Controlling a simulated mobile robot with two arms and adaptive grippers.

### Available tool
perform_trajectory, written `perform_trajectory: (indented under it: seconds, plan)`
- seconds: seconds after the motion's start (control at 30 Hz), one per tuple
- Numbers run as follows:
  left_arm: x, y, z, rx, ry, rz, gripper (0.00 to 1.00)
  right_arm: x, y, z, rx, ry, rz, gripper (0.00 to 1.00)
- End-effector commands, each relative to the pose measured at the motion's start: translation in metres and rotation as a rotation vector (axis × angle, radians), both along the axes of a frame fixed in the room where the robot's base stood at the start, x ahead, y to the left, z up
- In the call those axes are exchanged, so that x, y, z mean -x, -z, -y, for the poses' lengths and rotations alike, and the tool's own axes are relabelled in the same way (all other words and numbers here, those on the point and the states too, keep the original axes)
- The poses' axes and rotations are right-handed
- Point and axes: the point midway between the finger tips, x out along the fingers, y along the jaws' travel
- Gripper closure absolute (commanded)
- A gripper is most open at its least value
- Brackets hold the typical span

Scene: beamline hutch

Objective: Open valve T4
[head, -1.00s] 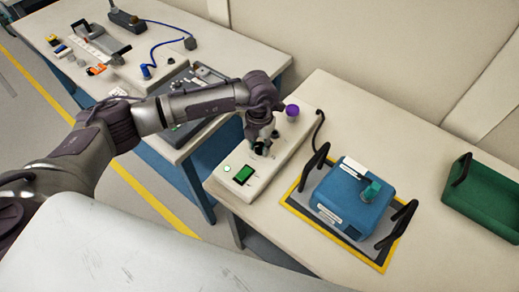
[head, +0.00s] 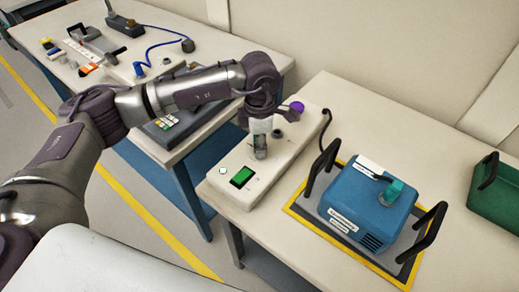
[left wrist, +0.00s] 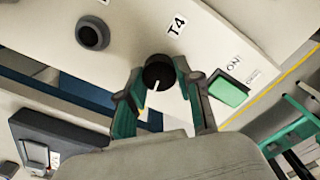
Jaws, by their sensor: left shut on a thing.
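The T4 valve is a round black knob (left wrist: 158,71) with a short white pointer mark, beside a printed T4 label (left wrist: 177,26) on a pale panel box (head: 220,192). My left gripper (left wrist: 161,82) is shut on this knob, one finger on each side. In the left wrist view the pointer mark points down, towards the gripper's palm. In the head view my left gripper (head: 260,151) reaches down onto the box and mostly hides the knob.
A blue device (head: 365,200) with black handles stands to the right, near a green bin (head: 497,192). Another bench (head: 215,48) stands behind left.

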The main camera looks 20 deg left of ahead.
Motion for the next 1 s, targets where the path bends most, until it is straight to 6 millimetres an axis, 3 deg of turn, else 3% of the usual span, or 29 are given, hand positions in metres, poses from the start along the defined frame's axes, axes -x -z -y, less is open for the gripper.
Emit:
perform_trajectory:
  seconds: [0.3,0.87,0.9,1.0]
  plan:
    - [-0.001,0.000,0.000,0.001,0.120,0.004,1.00,0.000,0.016,0.000,0.000,0.000,0.000,0.60]
    - [-0.001,-0.002,0.000,0.001,0.145,0.004,1.00,0.000,0.017,0.000,0.000,0.000,0.000,0.60]
    - [-0.002,-0.002,0.000,0.002,0.145,0.004,0.59,0.000,0.017,0.000,0.000,0.000,0.000,0.60]
    - [-0.001,-0.001,0.000,0.002,0.145,0.003,0.42,0.000,0.017,0.000,0.000,0.000,0.000,0.60]
